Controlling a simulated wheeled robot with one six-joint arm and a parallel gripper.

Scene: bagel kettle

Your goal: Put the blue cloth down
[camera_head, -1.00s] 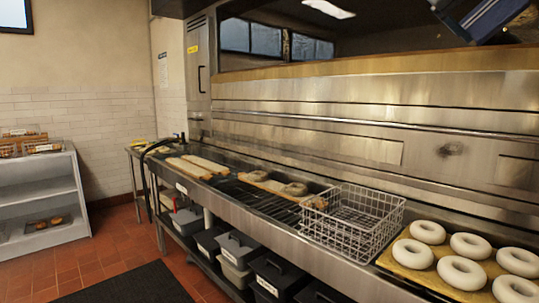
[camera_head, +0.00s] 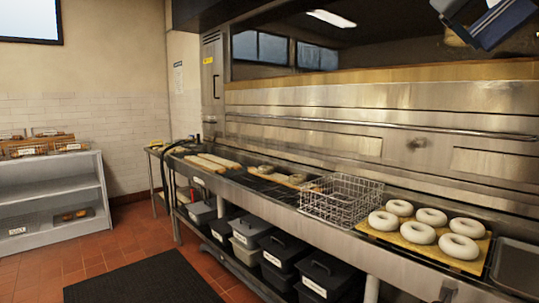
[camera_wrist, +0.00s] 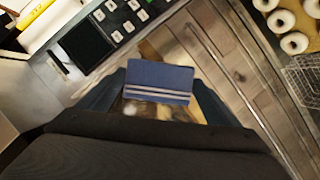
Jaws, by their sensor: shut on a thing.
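The blue cloth (camera_wrist: 160,78) is a flat, folded dark blue piece with pale stripes near its lower edge. In the wrist view it lies between the two dark fingers of my gripper (camera_wrist: 158,97), which is shut on it. In the head view the cloth (camera_head: 503,22) shows at the top right corner, held up in the air with part of my gripper beside it. The cloth is well above the counter and touches no surface that I can see.
A long steel counter (camera_head: 285,206) holds a wire basket (camera_head: 340,198), a wooden board of white bagels (camera_head: 430,226) and a dark metal tray (camera_head: 517,268). Lidded bins (camera_head: 285,250) stand underneath. A white shelf (camera_head: 50,187) is at left. A black mat (camera_head: 145,278) lies on the floor.

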